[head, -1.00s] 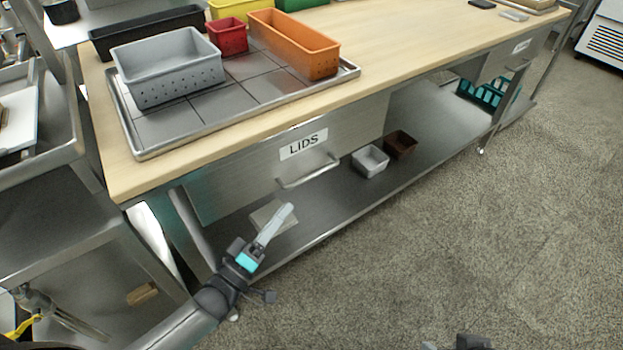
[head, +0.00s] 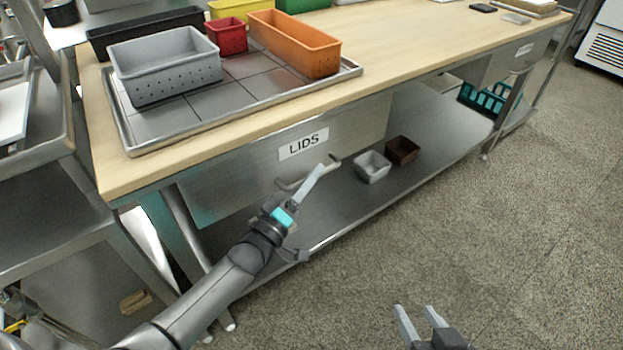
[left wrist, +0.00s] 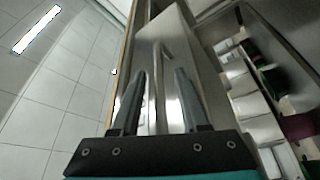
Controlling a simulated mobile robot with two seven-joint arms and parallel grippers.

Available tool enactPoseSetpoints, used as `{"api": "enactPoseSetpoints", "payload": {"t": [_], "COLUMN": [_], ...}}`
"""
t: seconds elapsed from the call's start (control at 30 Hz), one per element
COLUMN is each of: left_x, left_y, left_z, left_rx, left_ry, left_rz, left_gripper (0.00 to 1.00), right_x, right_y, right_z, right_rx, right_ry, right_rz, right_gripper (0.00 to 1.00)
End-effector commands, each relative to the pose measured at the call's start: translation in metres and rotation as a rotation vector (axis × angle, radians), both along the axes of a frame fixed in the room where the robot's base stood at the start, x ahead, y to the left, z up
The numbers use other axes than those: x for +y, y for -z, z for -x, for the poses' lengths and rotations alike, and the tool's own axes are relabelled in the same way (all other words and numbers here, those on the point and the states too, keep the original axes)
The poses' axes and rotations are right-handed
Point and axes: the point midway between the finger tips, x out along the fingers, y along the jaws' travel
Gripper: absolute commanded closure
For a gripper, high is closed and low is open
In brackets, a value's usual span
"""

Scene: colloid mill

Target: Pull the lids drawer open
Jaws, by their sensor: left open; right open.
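The lids drawer (head: 240,170) is a steel front under the wooden tabletop, marked with a white LIDS label (head: 303,144). It looks shut. Its bar handle (head: 287,184) sits below the label, partly hidden by my left gripper. My left gripper (head: 318,172) is open in front of the handle. In the left wrist view, the handle (left wrist: 158,85) appears between the open fingers of the left gripper (left wrist: 160,75); I cannot tell whether they touch it. My right gripper (head: 417,310) is open and empty over the floor at the bottom.
On the table (head: 400,50) stand a steel tray (head: 140,148), a grey bin (head: 165,65), a red bin (head: 226,38) and an orange bin (head: 293,45). The lower shelf (head: 430,125) holds a white bin (head: 372,166) and a brown bin (head: 402,150). The floor in front is clear.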

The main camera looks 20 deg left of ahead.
Motion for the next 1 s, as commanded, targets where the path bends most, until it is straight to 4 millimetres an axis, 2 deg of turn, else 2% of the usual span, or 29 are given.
{"api": "enactPoseSetpoints", "payload": {"t": [0.4,0.8,1.0], "left_x": [-0.0014,-0.0011,-0.0011], "left_y": [-0.0011,-0.0009,-0.0009], "left_z": [-0.0036,-0.0034,-0.0033], "left_rx": [0.0,0.0,0.0], "left_ry": [0.0,0.0,0.0], "left_rz": [0.0,0.0,0.0], "left_gripper": [0.55,0.99,1.0], "right_x": [0.003,0.0027,0.0026], "right_y": [-0.0009,-0.0008,-0.0008], "right_z": [-0.0014,-0.0015,-0.0015], "right_rx": [-0.023,-0.022,-0.021], "right_ry": [-0.003,-0.002,-0.002], "right_rz": [-0.012,-0.011,-0.011], "right_gripper": [0.5,0.5,0.5]}}
